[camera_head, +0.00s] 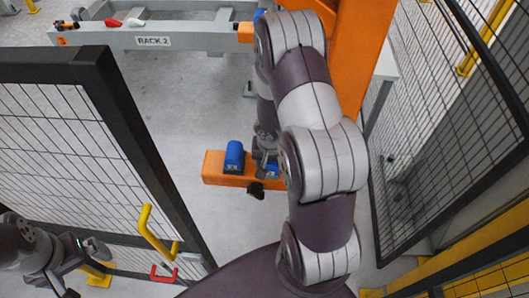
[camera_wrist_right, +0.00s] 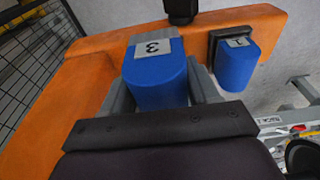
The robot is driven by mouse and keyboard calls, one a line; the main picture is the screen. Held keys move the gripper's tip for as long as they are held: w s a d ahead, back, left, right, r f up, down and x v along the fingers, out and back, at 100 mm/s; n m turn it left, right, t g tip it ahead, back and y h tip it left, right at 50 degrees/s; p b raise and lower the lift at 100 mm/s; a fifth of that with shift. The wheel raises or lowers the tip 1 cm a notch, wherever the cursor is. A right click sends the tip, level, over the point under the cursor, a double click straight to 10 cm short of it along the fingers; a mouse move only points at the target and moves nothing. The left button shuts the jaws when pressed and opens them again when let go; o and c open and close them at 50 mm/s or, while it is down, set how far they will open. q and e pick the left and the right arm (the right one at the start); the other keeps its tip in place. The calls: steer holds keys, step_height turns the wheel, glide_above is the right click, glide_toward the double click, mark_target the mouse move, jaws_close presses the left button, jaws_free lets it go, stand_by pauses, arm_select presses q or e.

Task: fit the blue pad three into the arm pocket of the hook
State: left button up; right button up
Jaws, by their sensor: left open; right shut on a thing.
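Blue pad three (camera_wrist_right: 158,85), with a grey plate marked 3, is between the fingers of my right gripper (camera_wrist_right: 160,92) in the right wrist view. The gripper is shut on it. The pad is over or against the orange hook (camera_wrist_right: 88,80); I cannot tell how deep it sits in the arm pocket, which is hidden. In the head view the hook (camera_head: 216,179) is low in the middle, with my right gripper (camera_head: 266,165) at its right part. My left gripper (camera_head: 88,264) is open and empty at the lower left, far from the hook.
A second blue pad (camera_head: 234,157) sits on the hook, left of my right gripper; it also shows in the wrist view (camera_wrist_right: 238,65). A black part (camera_head: 256,190) juts from the hook's edge. Mesh fences (camera_head: 140,150) stand on both sides. A grey RACK 2 beam (camera_head: 180,39) is behind.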

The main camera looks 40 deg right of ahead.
steer(key=w+d+f+p, duration=0.2)
steer(key=w, duration=0.1)
steer(key=w+d+f, duration=0.1)
steer(key=w+d, duration=0.1)
steer(key=shift+f+p, duration=0.2)
steer(key=shift+p, duration=0.2)
steer(key=f, duration=0.3)
steer(key=shift+w+a+f+b, duration=0.15)
steer(key=shift+w+f+b, duration=0.1)
steer(key=shift+b, duration=0.15)
steer(key=shift+s+f, duration=0.1)
steer(key=shift+f, duration=0.45)
steer(key=o, duration=1.3)
arm_select(q)
steer(key=r, duration=0.3)
steer(key=shift+w+d+r, duration=0.1)
steer(key=shift+w+d, duration=0.05)
steer(key=shift+d, duration=0.25)
step_height(320, 180, up, 4)
steer(key=p, duration=0.3)
steer(key=shift+p, duration=0.4)
arm_select(e)
steer(key=r, duration=0.4)
steer(key=s+r, duration=0.1)
steer(key=r, duration=0.3)
steer(key=a+r, duration=0.1)
steer(key=r, duration=0.3)
steer(key=shift+s, duration=0.2)
